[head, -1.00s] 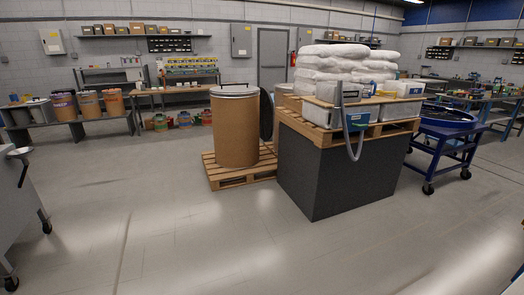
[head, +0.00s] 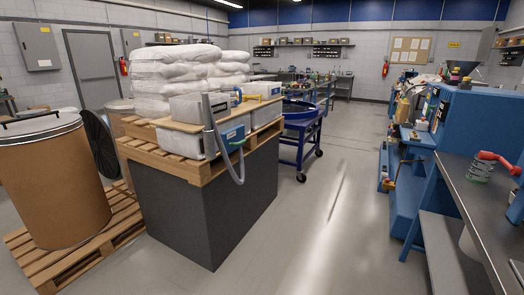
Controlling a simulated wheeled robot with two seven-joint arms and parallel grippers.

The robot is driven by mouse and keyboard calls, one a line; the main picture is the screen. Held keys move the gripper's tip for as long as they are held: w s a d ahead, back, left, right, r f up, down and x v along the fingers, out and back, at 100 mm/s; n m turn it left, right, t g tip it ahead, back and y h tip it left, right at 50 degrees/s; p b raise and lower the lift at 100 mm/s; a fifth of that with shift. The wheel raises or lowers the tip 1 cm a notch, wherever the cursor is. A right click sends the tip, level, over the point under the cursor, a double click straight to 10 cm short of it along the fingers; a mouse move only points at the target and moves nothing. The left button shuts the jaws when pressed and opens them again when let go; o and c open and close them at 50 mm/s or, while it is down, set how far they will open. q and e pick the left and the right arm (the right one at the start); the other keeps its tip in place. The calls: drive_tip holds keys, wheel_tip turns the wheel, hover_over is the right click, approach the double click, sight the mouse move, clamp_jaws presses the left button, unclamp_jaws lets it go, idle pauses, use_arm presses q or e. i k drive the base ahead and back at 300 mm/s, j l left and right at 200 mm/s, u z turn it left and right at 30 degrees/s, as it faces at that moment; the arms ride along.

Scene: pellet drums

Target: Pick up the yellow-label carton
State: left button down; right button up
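I cannot make out a carton with a yellow label for certain. Several small brown and grey boxes stand on the back wall shelf (head: 305,45), too small to read any label. A tan box-like item (head: 402,109) stands at the blue machine on the right; its label cannot be told. Neither of my grippers is in view.
A dark block (head: 205,215) bears a pallet with grey-and-blue units and white sacks (head: 175,75). A brown drum (head: 50,185) stands on a pallet at left. A blue cart (head: 303,130) is behind. A blue machine (head: 470,120) and a metal bench (head: 480,215) line the right. The aisle between is clear.

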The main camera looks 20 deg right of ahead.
sight(404, 109)
drive_tip(key=i+l+z, duration=0.5)
drive_tip(key=i, duration=0.3)
drive_tip(key=i+z, duration=0.5)
drive_tip(key=i, duration=0.35)
drive_tip(key=i+j+z, duration=0.2)
drive_tip(key=i+z, duration=0.3)
drive_tip(key=i, duration=0.35)
drive_tip(key=i+z, duration=0.15)
drive_tip(key=i, duration=0.55)
drive_tip(key=i+j+z, duration=0.15)
drive_tip(key=i, duration=0.55)
drive_tip(key=i+j+z, duration=0.2)
drive_tip(key=i, duration=0.5)
drive_tip(key=l, duration=0.1)
